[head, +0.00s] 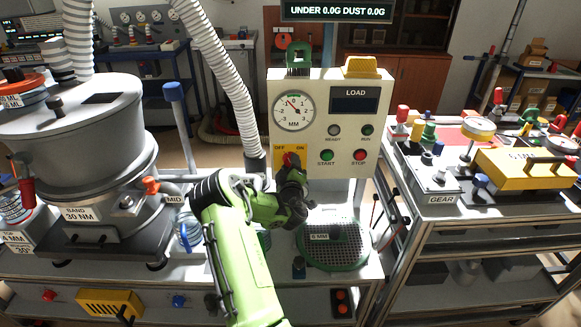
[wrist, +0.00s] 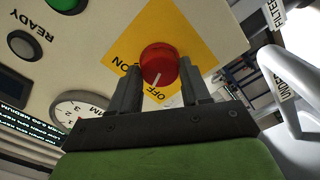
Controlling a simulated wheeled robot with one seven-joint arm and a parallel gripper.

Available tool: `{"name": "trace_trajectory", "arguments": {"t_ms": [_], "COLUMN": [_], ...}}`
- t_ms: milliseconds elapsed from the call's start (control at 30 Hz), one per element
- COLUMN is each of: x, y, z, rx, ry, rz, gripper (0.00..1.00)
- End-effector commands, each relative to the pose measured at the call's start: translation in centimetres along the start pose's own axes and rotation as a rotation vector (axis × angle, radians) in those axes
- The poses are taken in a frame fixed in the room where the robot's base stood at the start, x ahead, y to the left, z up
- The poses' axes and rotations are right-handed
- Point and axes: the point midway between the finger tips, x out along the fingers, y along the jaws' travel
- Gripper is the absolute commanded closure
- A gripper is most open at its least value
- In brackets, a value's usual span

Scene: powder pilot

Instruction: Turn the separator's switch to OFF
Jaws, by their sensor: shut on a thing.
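The separator's switch is a red round knob (wrist: 160,60) on a yellow plate (wrist: 196,28) marked ON and OFF. In the wrist view, its white mark points down, slightly left, close to the word OFF; ON lies to the left. The knob sits between the two dark fingers of my gripper (wrist: 159,72), which is shut on it. In the head view, the red knob (head: 289,158) shows just above my gripper (head: 291,170), on the pale control panel (head: 350,75). My gripper partly hides the knob and the plate there.
The panel bears a dial (head: 293,108), a LOAD display (head: 355,101), a green START button (head: 327,155) and a red STOP button (head: 360,155). A grey vessel (head: 70,125) stands left. A round sieve (head: 350,245) lies below. A GEAR table (head: 480,210) stands right.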

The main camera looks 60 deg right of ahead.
Motion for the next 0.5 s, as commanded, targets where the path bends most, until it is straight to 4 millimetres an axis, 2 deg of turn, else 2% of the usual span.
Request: {"name": "trace_trajectory", "arguments": {"t_ms": [200, 500], "x": [-0.01, -0.01], "y": [-0.09, -0.12], "z": [-0.03, -0.03], "rx": [-0.159, -0.286], "ry": [0.0, 0.0], "rz": [-0.002, -0.002], "gripper": [0.84, 0.84]}}
